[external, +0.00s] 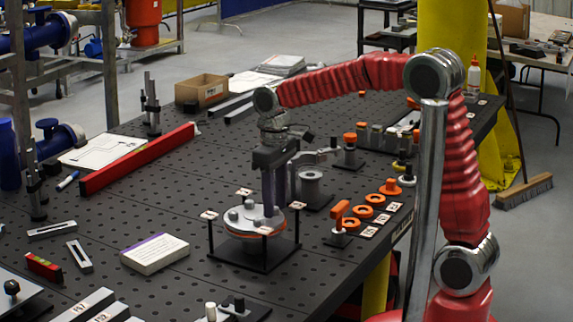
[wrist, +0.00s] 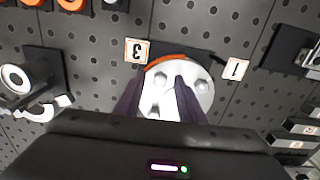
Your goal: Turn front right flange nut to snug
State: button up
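A round pale flange (external: 238,219) with an orange gasket layer (external: 246,233) sits on a black stand (external: 252,258) ringed by thin posts with small tags. Several grey nuts stand on its top. In the wrist view the flange (wrist: 176,100) shows one nut (wrist: 160,79) between the fingertip lines and another nut (wrist: 202,86) to the right. Tags marked 3 (wrist: 136,50) and 1 (wrist: 235,68) show behind it. My gripper (external: 279,206) points down over the flange's right part, fingers apart. In the wrist view my gripper (wrist: 159,80) shows a gap between the fingers. Contact with a nut cannot be told.
A grey spool-like part (external: 311,186) stands close behind my gripper. A white box (external: 154,252) and a red bar (external: 137,158) lie left. Perforated tabletop between them is free.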

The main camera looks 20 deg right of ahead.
jog(key=shift+r, duration=0.1)
notch_tip(320, 180, up, 14)
jog(key=shift+f, duration=0.2)
dwell(0.3)
jog(key=shift+w, duration=0.1)
dwell(0.4)
jog(key=s+d+f+m+t+y, duration=0.1)
jog(key=d+f+m+t, duration=0.15)
jog(key=d+f, duration=0.6)
jog(key=s+d+m+t, duration=0.1)
jog(key=s+d+m, duration=0.1)
jog(key=d, duration=0.6)
jog(key=s+d+m+t, duration=0.1)
jog(key=s+d, duration=0.3)
jog(key=d, duration=0.4)
jog(key=s+d+m+t+h, duration=0.1)
jog(key=s+d+m, duration=0.2)
jog(key=d, duration=0.5)
jog(key=shift+s+f+m, duration=0.2)
jog(key=shift+s+m, duration=0.1)
jog(key=shift+m, duration=0.05)
